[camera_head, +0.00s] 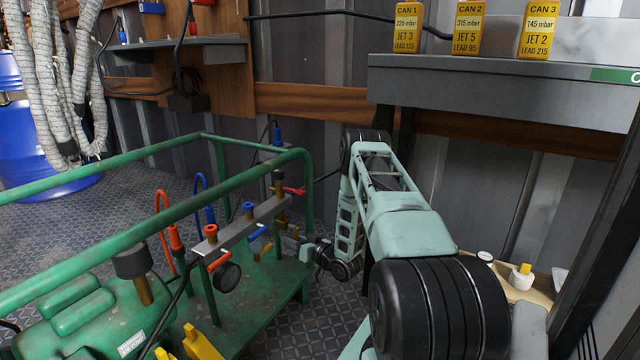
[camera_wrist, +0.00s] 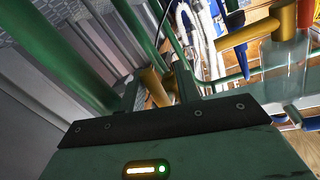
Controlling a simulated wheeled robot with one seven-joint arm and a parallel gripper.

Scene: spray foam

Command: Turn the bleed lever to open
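A grey manifold bar (camera_head: 245,226) on the green frame carries small levers: orange (camera_head: 219,261), blue (camera_head: 258,232), yellow (camera_head: 263,252) and red (camera_head: 294,191). No label shows which one is the bleed lever. My gripper (camera_head: 291,240) is low at the right end of the manifold, close to the brass fittings there; its fingertips are small and unclear in the head view. In the wrist view, my gripper's two fingers (camera_wrist: 160,88) stand apart, with a brass piece (camera_wrist: 155,90) showing between or just beyond them. Contact cannot be told. A brass T-shaped part (camera_wrist: 255,32) is at upper right.
Green frame rails (camera_head: 165,228) surround the manifold, and a rail (camera_wrist: 95,60) passes close to my gripper at left in the wrist view. A grey shelf (camera_head: 480,90) with yellow cards (camera_head: 468,28) is at right.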

